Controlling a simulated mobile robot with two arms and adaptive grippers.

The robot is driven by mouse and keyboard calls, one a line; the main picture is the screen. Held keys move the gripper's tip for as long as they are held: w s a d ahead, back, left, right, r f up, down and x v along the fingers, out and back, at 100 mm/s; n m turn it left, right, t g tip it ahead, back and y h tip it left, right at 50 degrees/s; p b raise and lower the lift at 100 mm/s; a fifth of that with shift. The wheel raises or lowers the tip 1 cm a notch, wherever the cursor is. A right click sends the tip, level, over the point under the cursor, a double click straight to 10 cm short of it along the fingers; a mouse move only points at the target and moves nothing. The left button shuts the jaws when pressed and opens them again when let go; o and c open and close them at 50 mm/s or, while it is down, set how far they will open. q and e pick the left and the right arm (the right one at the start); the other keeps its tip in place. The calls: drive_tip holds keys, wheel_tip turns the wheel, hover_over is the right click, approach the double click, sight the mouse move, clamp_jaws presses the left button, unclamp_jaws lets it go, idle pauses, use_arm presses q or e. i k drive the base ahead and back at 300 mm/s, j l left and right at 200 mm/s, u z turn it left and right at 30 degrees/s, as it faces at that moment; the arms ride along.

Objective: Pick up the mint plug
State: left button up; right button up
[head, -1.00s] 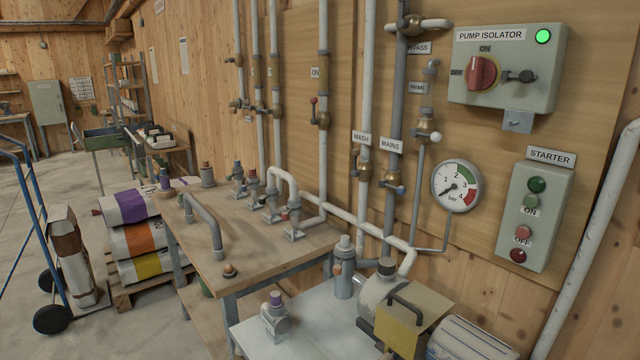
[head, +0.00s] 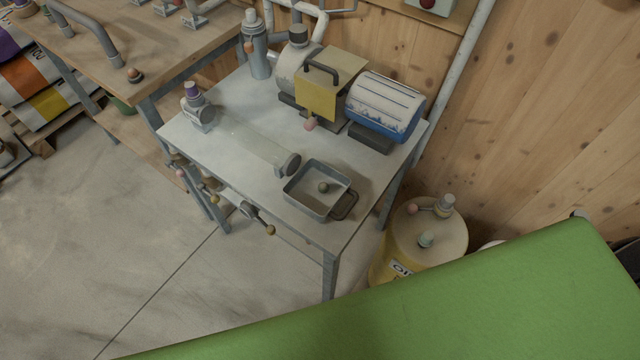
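A small mint-coloured plug (head: 427,239) is on top of the yellow oil drum (head: 390,262), on the near side of its lid. The drum stands on the floor to the right of the pump table. A grey-and-yellow fitting with a pale top (head: 445,204) and a pink-ended lever (head: 412,208) are on the lid behind the plug. Neither of my grippers is in view.
A green flat surface (head: 450,310) fills the lower right and hides the drum's near lower part. The pump table (head: 230,150) carries a yellow-guarded pump (head: 330,85), a blue-and-white motor (head: 385,108) and a grey tray (head: 310,205). Floor is clear at lower left.

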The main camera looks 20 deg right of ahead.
sight(425, 239)
drive_tip(key=l+z, duration=0.15)
drive_tip(key=z, duration=0.25)
drive_tip(key=k+l+z, duration=0.1)
drive_tip(key=z, duration=0.3)
drive_tip(key=l+z, duration=0.25)
drive_tip(key=z, duration=2.2)
drive_tip(key=u, duration=2)
drive_tip(key=j+z, duration=0.25)
drive_tip(key=k+j+z, duration=0.15)
drive_tip(key=j+z, duration=0.15)
drive_tip(key=k+j+z, duration=0.25)
drive_tip(key=j, duration=0.15)
drive_tip(key=i+j, duration=0.05)
drive_tip(key=i, duration=0.05)
